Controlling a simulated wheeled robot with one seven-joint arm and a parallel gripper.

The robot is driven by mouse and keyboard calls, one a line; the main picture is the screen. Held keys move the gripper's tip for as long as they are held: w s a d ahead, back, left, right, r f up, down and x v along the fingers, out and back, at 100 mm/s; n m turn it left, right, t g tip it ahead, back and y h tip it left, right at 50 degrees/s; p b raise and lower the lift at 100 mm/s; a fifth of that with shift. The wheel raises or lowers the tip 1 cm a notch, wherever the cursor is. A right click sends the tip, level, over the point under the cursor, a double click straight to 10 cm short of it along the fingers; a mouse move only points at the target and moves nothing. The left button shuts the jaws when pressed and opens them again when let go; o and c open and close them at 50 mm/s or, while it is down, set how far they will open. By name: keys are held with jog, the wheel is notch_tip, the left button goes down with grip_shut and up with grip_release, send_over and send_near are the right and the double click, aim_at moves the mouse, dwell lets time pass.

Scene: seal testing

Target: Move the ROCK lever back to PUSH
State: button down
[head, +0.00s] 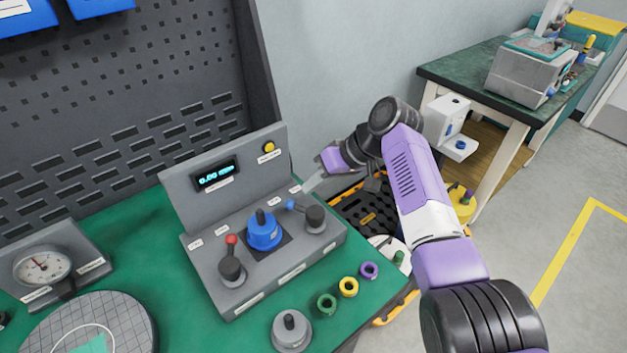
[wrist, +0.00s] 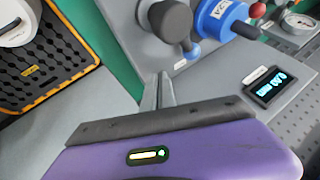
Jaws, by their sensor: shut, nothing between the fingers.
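A grey test console with two levers stands on the green bench. The right lever has a blue ball knob (head: 290,204) pointing left and back from its dark round hub (head: 316,217). The left lever has a red knob (head: 231,240) over its own dark hub (head: 231,268). I cannot read which label says ROCK or PUSH. My gripper (head: 308,186) is shut and empty, just behind and right of the blue knob, apart from it. In the wrist view its fingers (wrist: 157,92) point toward the blue knob (wrist: 190,50) and hub (wrist: 170,20).
A blue fixture (head: 263,232) sits between the levers. The raised back panel has a display (head: 215,175) and a yellow button (head: 268,147). A grey weight-like part (head: 291,331) and coloured rings (head: 348,287) lie in front. A black-and-orange cart (head: 365,215) stands right of the bench.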

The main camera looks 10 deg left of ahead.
jog(key=w+d+r+b, duration=0.1)
jog(key=w+d+r, duration=0.3)
jog(key=r, duration=0.4)
jog(key=shift+d, duration=0.45)
jog(key=shift+w, duration=0.15)
